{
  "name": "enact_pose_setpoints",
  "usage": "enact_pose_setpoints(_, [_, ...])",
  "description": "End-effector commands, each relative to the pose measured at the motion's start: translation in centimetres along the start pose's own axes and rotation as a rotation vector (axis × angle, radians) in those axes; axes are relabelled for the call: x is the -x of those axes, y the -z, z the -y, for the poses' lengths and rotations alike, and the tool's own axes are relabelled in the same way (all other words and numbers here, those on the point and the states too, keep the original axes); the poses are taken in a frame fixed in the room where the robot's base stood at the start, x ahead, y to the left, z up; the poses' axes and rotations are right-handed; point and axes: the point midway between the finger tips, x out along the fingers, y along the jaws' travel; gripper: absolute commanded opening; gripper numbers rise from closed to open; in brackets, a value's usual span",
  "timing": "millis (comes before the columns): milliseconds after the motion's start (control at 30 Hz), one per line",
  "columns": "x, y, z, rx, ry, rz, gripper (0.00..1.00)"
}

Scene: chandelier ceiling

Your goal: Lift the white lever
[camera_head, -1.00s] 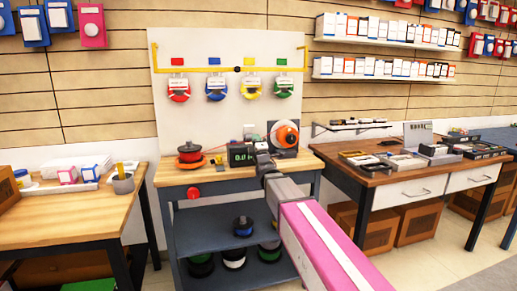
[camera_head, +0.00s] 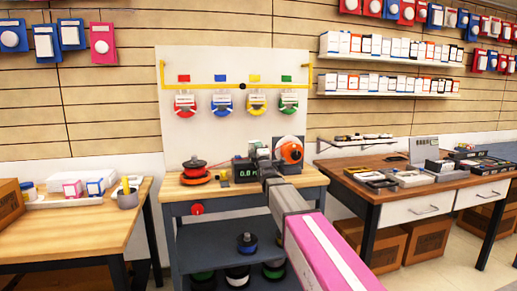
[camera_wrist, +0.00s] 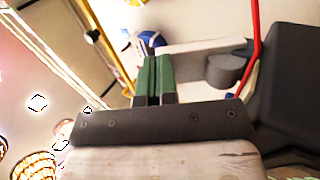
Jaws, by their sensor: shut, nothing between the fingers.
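My gripper (camera_wrist: 154,78) is shut with nothing between its green-padded fingers. In the head view my gripper (camera_head: 263,160) is at the back of the middle bench, in front of the device with green digits (camera_head: 243,172) and the orange spool (camera_head: 290,151). In the wrist view a white bar (camera_wrist: 205,46), which looks like the white lever, runs right from near the fingertips. It has a grey round part (camera_wrist: 225,70) beside it. Its left end is close to the fingertips; I cannot tell whether they touch. In the head view my arm hides the lever.
A dark housing (camera_wrist: 290,80) and a red cable (camera_wrist: 254,45) are right of my fingers in the wrist view. Side tables (camera_head: 85,215) (camera_head: 375,196) flank the bench.

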Motion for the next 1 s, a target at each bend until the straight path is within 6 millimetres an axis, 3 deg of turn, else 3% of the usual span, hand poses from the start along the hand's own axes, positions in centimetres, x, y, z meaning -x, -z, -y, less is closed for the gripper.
enact_pose_setpoints(400, [-2.0,0.0,-0.6,0.0,0.222,-0.002,0.0])
enact_pose_setpoints(1000, [-4.2,-0.7,-0.5,0.006,0.405,0.039,0.0])
